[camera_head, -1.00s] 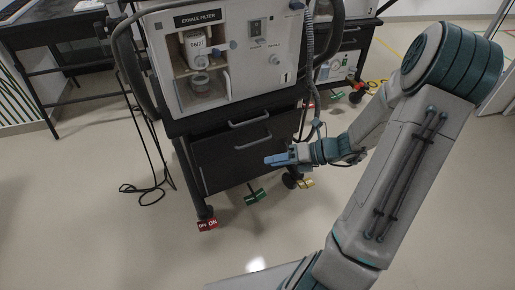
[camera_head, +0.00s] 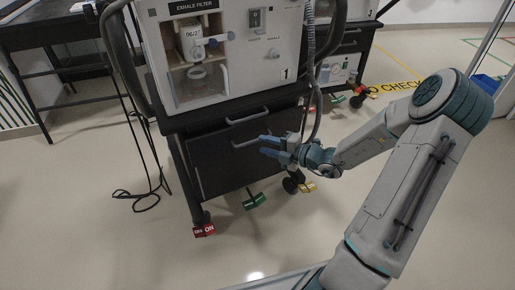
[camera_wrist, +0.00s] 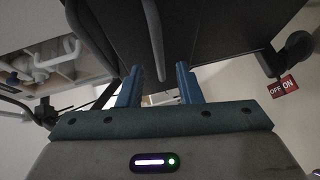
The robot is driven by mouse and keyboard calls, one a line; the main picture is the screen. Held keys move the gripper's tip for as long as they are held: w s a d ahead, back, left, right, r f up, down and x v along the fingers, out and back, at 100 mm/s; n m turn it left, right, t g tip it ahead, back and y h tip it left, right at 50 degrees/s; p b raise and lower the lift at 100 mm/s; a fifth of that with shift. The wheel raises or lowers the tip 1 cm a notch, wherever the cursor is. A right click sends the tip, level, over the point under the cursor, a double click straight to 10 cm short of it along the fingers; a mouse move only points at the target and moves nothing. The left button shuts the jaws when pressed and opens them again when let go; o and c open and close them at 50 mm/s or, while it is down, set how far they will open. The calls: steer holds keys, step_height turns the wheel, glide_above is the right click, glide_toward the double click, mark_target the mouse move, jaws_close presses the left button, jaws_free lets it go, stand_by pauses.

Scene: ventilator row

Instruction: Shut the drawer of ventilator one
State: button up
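Ventilator one (camera_head: 290,30), marked "1", stands on a black cart. Below its top the cart has an upper drawer handle (camera_head: 248,117) and a lower drawer handle (camera_head: 252,142) on a dark drawer front (camera_head: 222,168). I cannot tell from these views how far either drawer stands out. My gripper (camera_head: 264,146) is in front of the right part of the lower drawer, near its handle, with two blue fingers apart. In the wrist view my gripper (camera_wrist: 157,72) is open, and a curved grey handle bar (camera_wrist: 154,40) shows just beyond the gap between the fingertips. I see no clear contact.
A red ON/OFF caster tag (camera_head: 204,230), a green one (camera_head: 254,201) and a yellow one (camera_head: 307,187) sit low at the cart. A hose (camera_head: 311,80) hangs at its right side. Black cables (camera_head: 140,198) lie on the floor at left. The front floor is clear.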

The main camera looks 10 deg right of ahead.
steer(key=shift+b+x, duration=0.6)
steer(key=shift+x, duration=1.3)
